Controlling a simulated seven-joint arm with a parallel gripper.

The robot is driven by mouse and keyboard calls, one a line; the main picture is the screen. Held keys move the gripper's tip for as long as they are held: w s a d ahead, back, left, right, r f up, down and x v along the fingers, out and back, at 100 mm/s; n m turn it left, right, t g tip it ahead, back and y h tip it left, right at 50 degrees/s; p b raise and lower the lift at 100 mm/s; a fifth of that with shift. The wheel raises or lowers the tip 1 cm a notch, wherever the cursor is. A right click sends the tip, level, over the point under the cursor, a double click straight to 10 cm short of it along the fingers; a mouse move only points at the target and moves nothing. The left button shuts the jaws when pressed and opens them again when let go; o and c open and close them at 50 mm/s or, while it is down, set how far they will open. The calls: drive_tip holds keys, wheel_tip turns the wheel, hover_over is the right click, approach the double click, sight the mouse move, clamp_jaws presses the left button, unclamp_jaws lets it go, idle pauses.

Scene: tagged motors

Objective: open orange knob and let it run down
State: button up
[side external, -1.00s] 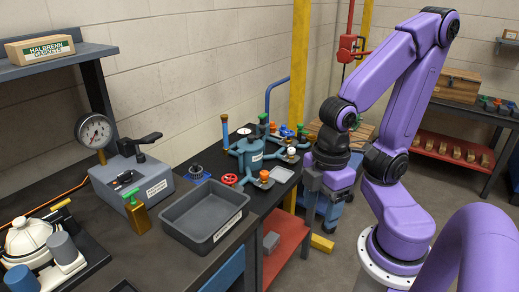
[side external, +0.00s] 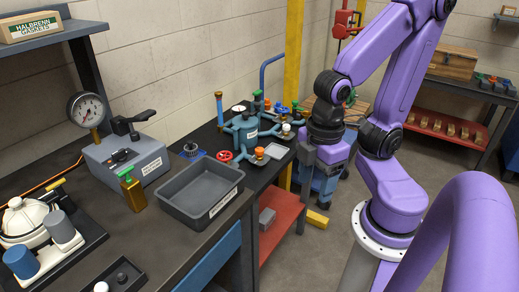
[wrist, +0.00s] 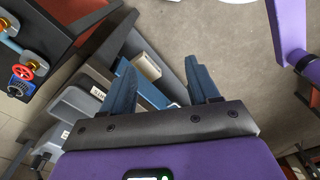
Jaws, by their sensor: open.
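Another small orange knob (side external: 267,103) shows behind the vessel. In the wrist view an orange knob (wrist: 12,30) shows at the upper left edge, and most of the vessel is out of frame. My gripper (side external: 314,172) is open and empty, pointing down, to the right of the vessel and off the bench edge.
A red handwheel (side external: 224,156) is left of the orange knob, and a white knob (side external: 286,127) is right of it. An empty grey tray (side external: 225,207) stands in front. The gauge block (side external: 128,160) is at left. A red lower shelf (side external: 283,222) is below.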

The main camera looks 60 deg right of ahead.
drive_tip(key=w+m, duration=0.9)
drive_tip(key=m, duration=0.1)
drive_tip(key=m+t+y, duration=0.3)
drive_tip(key=m, duration=2.7)
hover_over(260, 149)
drive_tip(key=s+d, duration=0.5)
wheel_tip(260, 149, down, 3)
drive_tip(key=x, duration=1.7)
drive_tip(key=shift+d, duration=0.2)
drive_tip(key=c, duration=1)
